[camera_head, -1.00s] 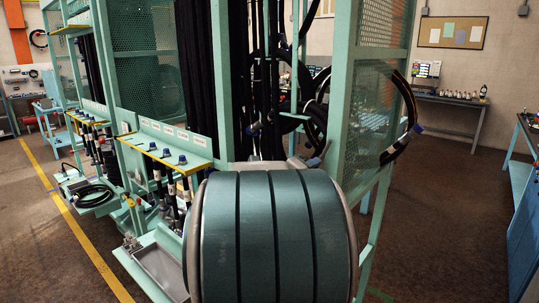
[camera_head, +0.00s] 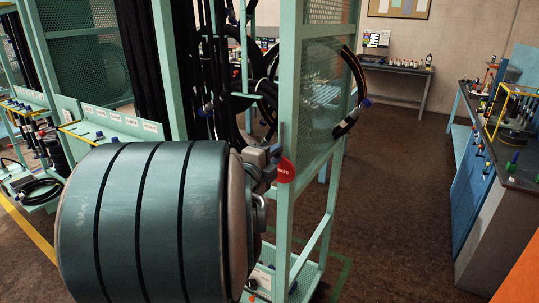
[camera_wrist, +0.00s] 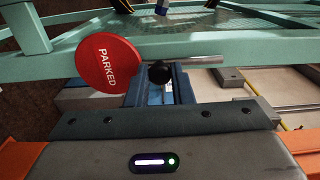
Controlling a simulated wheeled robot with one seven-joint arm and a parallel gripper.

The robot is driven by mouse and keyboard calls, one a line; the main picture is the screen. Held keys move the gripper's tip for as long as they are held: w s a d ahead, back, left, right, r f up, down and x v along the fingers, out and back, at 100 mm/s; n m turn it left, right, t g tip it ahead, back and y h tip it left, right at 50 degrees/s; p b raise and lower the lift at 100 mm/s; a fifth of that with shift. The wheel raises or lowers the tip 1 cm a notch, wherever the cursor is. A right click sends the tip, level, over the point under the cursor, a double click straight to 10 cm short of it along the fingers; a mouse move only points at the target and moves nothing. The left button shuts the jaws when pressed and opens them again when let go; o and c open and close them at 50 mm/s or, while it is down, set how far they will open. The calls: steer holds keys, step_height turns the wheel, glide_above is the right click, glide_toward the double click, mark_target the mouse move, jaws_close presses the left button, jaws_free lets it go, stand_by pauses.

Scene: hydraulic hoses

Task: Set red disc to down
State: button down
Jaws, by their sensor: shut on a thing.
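The red disc (camera_wrist: 108,62) is marked PARKED and faces the wrist camera in the left half of that view. In the head view the red disc (camera_head: 286,170) shows beside a green frame post. A black knob (camera_wrist: 159,73) lies at the disc's right edge, with a metal rod (camera_wrist: 200,61) running right from it. My gripper (camera_wrist: 160,85) is shut at this knob, just right of the disc. In the head view my gripper (camera_head: 266,158) is partly hidden behind my arm. The exact contact between the fingers and the knob is hard to see.
The green mesh frame (camera_head: 318,95) stands right behind the disc, with black hoses (camera_head: 225,115) hanging inside it. A workbench (camera_head: 470,150) with bottles and tools stands at the right. The brown floor (camera_head: 390,190) between frame and bench is clear.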

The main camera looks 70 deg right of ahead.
steer(key=c, duration=1.3)
jaws_free()
steer(key=shift+o, duration=0.2)
steer(key=w+a+b, duration=0.1)
steer(key=a, duration=1.2)
steer(key=shift+w+a, duration=0.35)
steer(key=shift+w, duration=0.05)
